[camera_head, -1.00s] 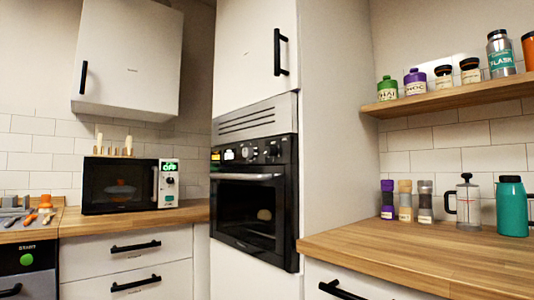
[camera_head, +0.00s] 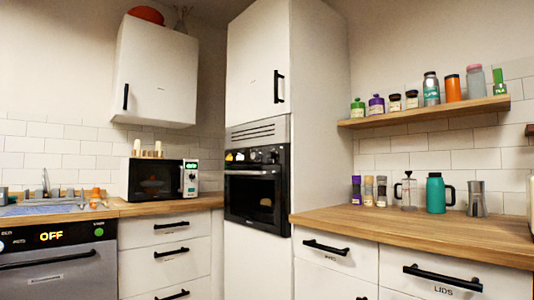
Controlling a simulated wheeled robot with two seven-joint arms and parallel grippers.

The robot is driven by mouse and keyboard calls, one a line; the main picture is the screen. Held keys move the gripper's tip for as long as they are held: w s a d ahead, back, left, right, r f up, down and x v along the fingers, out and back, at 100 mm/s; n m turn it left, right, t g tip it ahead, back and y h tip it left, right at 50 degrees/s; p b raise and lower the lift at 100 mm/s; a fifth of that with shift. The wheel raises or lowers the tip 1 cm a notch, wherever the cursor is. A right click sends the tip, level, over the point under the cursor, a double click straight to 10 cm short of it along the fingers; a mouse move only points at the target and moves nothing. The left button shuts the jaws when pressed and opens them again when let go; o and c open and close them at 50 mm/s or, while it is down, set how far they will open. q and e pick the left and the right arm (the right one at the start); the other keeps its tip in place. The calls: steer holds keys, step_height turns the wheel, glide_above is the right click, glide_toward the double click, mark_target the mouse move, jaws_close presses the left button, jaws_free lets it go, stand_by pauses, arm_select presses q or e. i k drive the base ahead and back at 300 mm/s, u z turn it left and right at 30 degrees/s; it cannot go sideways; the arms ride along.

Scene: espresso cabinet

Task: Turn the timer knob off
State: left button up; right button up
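The built-in black oven (camera_head: 257,200) stands in the tall white cabinet at the centre. Its control panel (camera_head: 257,157) has several small dark knobs and a lit display at its left; the knob labels are too small to read. The microwave (camera_head: 153,180) on the left counter has a green lit display and a dark knob (camera_head: 191,176) on its right panel. I cannot tell which knob is the timer knob or how it is set. Neither of my grippers is in view.
The right wooden counter (camera_head: 420,230) juts out at front right, carrying several jars, a french press (camera_head: 408,191) and a green flask (camera_head: 435,193). A dishwasher (camera_head: 60,262) showing "OFF" stands at left. The oven door is closed, with a bar handle.

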mark_target(271, 156)
steer(key=u, duration=0.85)
steer(key=i, duration=1.35)
steer(key=z, duration=0.05)
